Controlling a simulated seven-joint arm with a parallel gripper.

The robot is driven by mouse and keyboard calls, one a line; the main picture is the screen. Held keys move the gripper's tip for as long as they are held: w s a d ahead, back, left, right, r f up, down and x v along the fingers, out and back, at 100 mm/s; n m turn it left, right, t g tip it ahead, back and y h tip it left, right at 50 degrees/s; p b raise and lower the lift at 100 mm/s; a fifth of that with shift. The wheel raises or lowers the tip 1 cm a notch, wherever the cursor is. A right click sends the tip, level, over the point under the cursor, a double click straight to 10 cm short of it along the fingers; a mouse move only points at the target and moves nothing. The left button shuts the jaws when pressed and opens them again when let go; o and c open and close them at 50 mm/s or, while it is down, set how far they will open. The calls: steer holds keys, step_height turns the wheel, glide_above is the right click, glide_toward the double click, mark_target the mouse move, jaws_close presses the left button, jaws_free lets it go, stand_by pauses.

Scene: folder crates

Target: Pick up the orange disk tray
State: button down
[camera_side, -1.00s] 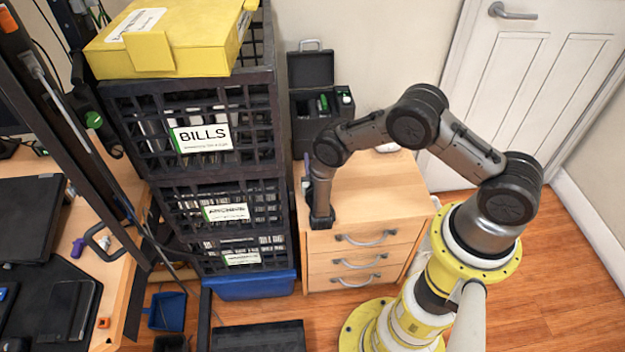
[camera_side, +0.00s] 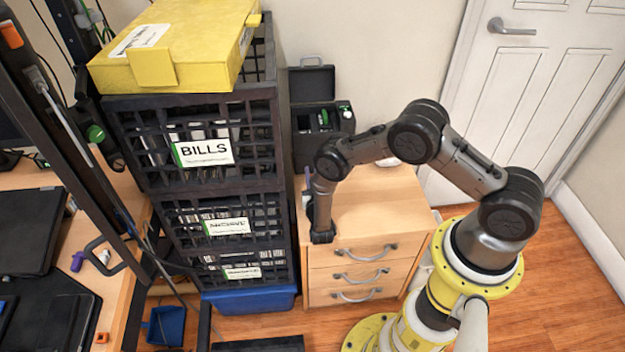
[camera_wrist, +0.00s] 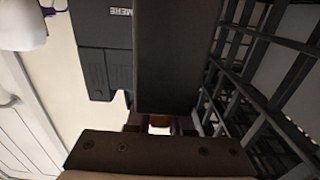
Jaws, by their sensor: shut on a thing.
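My gripper (camera_side: 321,237) points down at the left front edge of the wooden drawer unit, beside the black crates. No orange tray shows clearly in the side view.
Stacked black crates (camera_side: 200,190) stand just left of my gripper, with a yellow folder box (camera_side: 180,70) on top. An open dark case (camera_side: 312,80) stands behind on the wooden drawer unit (camera_side: 385,200), whose top is mostly clear to the right. A blue bin (camera_side: 250,300) sits below the crates.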

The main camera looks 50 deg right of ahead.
steer(key=shift+r, duration=0.75)
steer(key=s+a+r, duration=0.3)
steer(key=s+r, duration=0.8)
steer(key=s, duration=0.2)
steer(key=shift+s+a+r, duration=0.15)
steer(key=shift+s, duration=0.2)
